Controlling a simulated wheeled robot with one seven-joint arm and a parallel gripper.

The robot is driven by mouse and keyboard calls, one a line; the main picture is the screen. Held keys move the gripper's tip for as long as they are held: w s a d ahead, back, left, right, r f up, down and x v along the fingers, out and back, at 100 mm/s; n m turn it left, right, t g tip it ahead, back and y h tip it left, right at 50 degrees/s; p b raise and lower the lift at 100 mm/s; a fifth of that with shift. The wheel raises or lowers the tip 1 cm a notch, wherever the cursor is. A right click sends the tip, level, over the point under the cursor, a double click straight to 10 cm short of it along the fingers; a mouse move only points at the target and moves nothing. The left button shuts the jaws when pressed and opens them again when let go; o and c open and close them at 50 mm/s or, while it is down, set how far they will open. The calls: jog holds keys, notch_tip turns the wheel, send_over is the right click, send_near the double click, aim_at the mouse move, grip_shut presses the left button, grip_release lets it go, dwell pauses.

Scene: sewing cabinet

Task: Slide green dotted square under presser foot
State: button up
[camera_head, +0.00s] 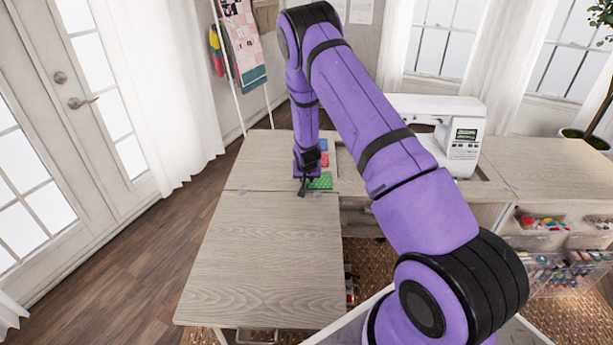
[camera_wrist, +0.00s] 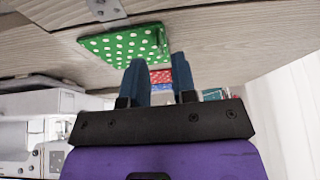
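The green dotted square (camera_head: 320,181) lies flat on the wooden tabletop, just right of my gripper (camera_head: 303,186). In the wrist view the green dotted square (camera_wrist: 125,44) is just beyond my two dark blue fingertips (camera_wrist: 157,66). The fingers stand apart with nothing held between them. The right finger's tip is close to the square's edge; I cannot tell whether it touches. The white sewing machine (camera_head: 465,140) stands to the right, partly behind my arm. Its presser foot is hidden by my arm in the head view.
A red square (camera_wrist: 161,77) and a blue square (camera_head: 324,145) lie behind the green one in a row. The front wooden tabletop (camera_head: 265,255) is clear. Drawers with sewing supplies (camera_head: 545,223) are at the right.

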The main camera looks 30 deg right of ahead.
jog(key=shift+x, duration=1.45)
grip_shut()
jog(key=shift+r, duration=0.1)
jog(key=shift+r, duration=2.4)
